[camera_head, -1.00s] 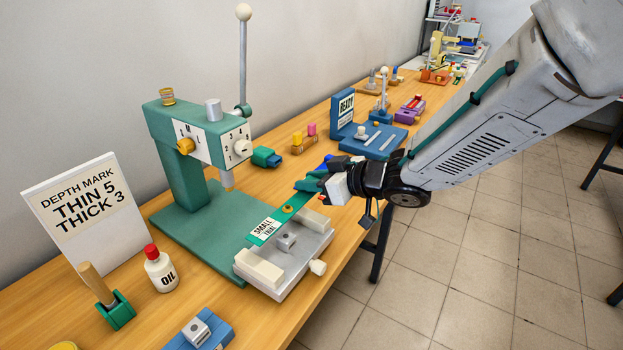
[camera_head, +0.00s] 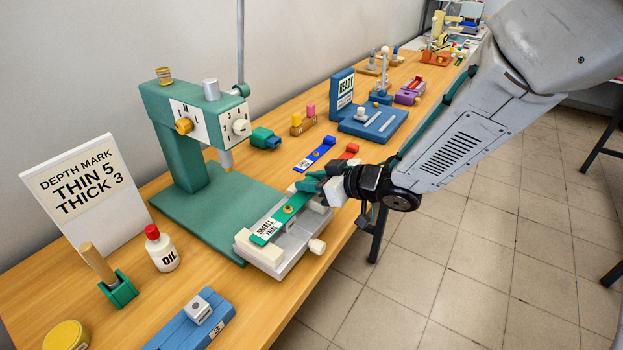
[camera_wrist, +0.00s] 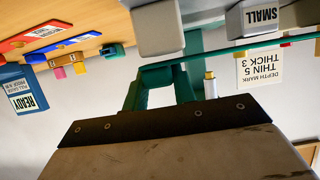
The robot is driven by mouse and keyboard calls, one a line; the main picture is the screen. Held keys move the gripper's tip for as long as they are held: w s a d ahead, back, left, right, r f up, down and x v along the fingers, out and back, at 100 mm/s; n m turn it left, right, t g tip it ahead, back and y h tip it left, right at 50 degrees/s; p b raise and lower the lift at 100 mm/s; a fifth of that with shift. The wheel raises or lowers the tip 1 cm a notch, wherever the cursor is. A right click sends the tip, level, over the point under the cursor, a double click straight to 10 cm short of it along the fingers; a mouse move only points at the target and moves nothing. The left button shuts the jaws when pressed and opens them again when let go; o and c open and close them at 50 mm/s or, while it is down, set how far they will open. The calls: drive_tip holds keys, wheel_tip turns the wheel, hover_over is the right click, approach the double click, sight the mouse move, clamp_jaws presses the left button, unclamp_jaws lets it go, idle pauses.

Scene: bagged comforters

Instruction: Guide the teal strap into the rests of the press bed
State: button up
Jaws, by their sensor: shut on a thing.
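The teal strap (camera_head: 275,221) has a "SMALL TRIAL" label and a brass stud. My gripper (camera_head: 318,188) is shut on its far end, at the far right end of the press bed. The strap runs lengthwise over the silver press bed (camera_head: 302,243), its labelled end at the near cream rest (camera_head: 262,256). I cannot tell whether it is seated in the rests or just above. The far rest is mostly hidden by my gripper. In the wrist view, the strap (camera_wrist: 252,45) shows edge-on beside a grey block (camera_wrist: 262,18) marked "SMALL".
The teal press (camera_head: 183,150) stands behind the bed. A blue strap (camera_head: 316,153) and a red strap (camera_head: 349,151) lie beyond my gripper. An oil bottle (camera_head: 162,249), a depth sign (camera_head: 85,190) and a blue block fixture (camera_head: 190,325) are at the left and front.

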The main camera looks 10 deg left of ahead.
drive_tip(key=shift+s+a+f, duration=0.1)
drive_tip(key=shift+s+a, duration=0.1)
drive_tip(key=shift+s, duration=0.25)
drive_tip(key=shift+f, duration=0.25)
idle(0.4)
drive_tip(key=o, duration=1.7)
drive_tip(key=shift+c, duration=0.2)
drive_tip(key=shift+r, duration=0.1)
drive_tip(key=shift+s+d+r, duration=0.3)
drive_tip(key=shift+d+r, duration=0.35)
drive_tip(key=shift+d, duration=0.05)
drive_tip(key=shift+s+d+r, duration=0.3)
drive_tip(key=shift+d+r, duration=0.3)
drive_tip(key=shift+d, duration=0.1)
drive_tip(key=shift+s+d+r, duration=0.3)
drive_tip(key=shift+d+r, duration=0.35)
drive_tip(key=shift+d, duration=0.05)
